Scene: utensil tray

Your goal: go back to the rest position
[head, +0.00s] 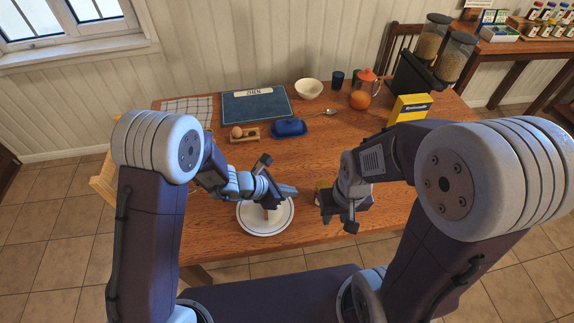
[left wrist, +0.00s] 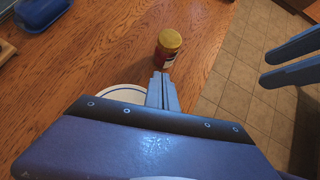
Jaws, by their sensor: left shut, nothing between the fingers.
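My left gripper (head: 286,191) is above the right part of the plate (head: 246,226) near the front of the table (head: 320,150). In the left wrist view its fingers (left wrist: 162,86) are together, with nothing between them. Their tips point toward a red jar with a yellow lid (left wrist: 169,42), which stands on the table apart from them. My right gripper (head: 339,213) hangs by the front edge of the table. Its two fingers (left wrist: 288,60) show apart and empty at the right of the left wrist view. My left gripper hides part of the plate.
An orange (head: 360,99) is near a glass jug. The middle of the table is clear.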

